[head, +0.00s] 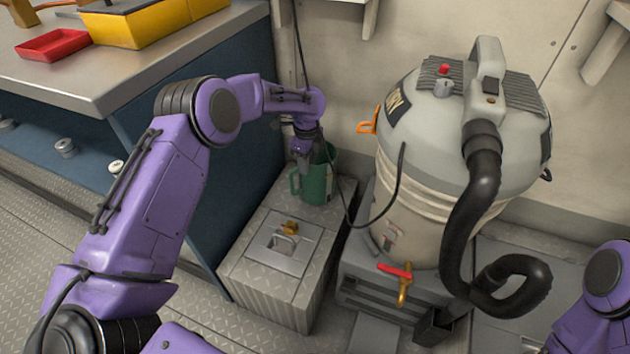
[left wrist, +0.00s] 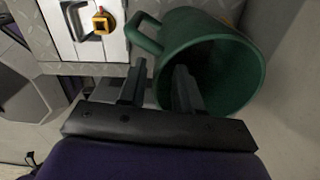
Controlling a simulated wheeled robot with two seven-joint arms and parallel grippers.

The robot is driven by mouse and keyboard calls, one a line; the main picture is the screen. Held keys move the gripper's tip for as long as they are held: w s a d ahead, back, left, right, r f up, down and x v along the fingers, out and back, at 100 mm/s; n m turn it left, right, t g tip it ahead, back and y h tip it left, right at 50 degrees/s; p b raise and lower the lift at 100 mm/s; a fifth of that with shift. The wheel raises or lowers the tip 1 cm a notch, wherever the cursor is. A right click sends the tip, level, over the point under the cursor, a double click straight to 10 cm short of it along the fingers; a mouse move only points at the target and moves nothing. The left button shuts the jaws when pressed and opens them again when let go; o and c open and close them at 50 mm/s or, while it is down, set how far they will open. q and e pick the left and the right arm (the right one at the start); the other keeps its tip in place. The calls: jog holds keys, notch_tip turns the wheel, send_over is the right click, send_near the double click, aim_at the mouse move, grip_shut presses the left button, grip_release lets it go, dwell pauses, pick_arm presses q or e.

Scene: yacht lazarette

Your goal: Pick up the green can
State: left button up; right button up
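The green can (head: 317,187), an open-topped mug shape with a side handle, stands on the far end of a metal locker box. My left gripper (head: 304,166) points down at its rim. In the left wrist view the can (left wrist: 207,62) has its dark mouth towards the camera. The fingers of my left gripper (left wrist: 158,88) are spread: one lies outside the can near the handle, the other in front of or inside its mouth. A gap shows between the fingers, with the rim near it; I cannot tell whether they touch. My right gripper is out of view.
The metal box (head: 262,285) has a latch on its lid. A large grey vacuum (head: 455,140) with a black hose stands close right of the can, and a thin black cable hangs beside the can. A blue workbench (head: 190,55) with a red tray (head: 53,45) stands left.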

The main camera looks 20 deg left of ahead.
aim_at(312, 177)
pick_arm(q)
notch_tip(312, 177, down, 4)
jog(key=shift+f+b, duration=0.25)
jog(key=shift+b, duration=0.35)
jog(key=shift+r, duration=0.1)
grip_shut()
dwell(0.8)
